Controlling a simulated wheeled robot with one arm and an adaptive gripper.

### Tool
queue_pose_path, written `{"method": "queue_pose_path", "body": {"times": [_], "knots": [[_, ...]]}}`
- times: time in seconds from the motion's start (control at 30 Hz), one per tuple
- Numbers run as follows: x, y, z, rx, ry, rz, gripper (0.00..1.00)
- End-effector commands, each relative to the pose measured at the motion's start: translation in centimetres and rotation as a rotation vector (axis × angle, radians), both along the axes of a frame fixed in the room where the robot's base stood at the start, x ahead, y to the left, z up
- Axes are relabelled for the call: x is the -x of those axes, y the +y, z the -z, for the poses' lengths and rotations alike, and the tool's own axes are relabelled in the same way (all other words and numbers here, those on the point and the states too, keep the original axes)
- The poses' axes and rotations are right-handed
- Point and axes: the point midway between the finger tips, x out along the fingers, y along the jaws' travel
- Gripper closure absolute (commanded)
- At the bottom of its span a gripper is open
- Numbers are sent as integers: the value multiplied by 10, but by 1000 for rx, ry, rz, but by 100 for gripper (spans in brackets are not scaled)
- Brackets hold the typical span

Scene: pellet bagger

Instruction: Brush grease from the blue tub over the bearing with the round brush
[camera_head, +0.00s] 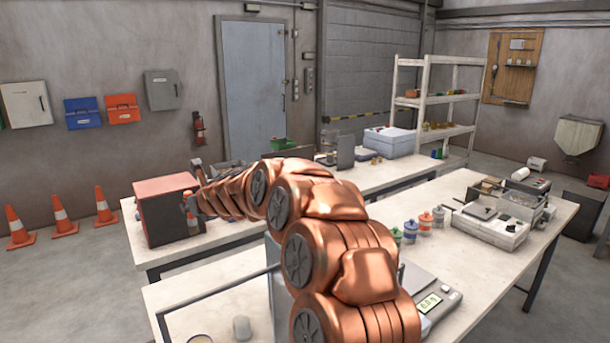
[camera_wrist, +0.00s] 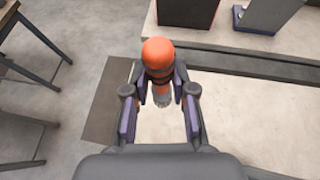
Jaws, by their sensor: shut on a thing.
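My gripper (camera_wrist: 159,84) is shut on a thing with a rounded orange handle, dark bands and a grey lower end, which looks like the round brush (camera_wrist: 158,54). It hangs between the two fingers in the wrist view. In the head view my gripper is small and partly hidden by my arm, beside the red-topped box. A blue-marked tub (camera_head: 410,232) stands on the near table, right of my arm, between a green one and an orange one. I cannot make out the bearing in either view.
The dark box with a red top (camera_head: 168,208) stands on the far table's left end. Green (camera_head: 396,236) and orange (camera_head: 425,224) tubs flank the blue one. A flat device with a display (camera_head: 430,304) lies on the near table.

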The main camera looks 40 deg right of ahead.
Motion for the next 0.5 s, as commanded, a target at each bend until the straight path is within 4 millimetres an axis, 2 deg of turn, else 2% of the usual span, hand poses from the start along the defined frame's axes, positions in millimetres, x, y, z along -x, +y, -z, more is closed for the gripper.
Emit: {"method": "queue_pose_path", "body": {"times": [0.03,0.23,0.37,0.5], "knots": [[-2,-17,-9,1,-3,-17,100],[2,-66,-32,0,-2,-127,100],[13,-99,-48,2,-2,-200,100],[33,-134,-60,2,0,-279,100]]}}
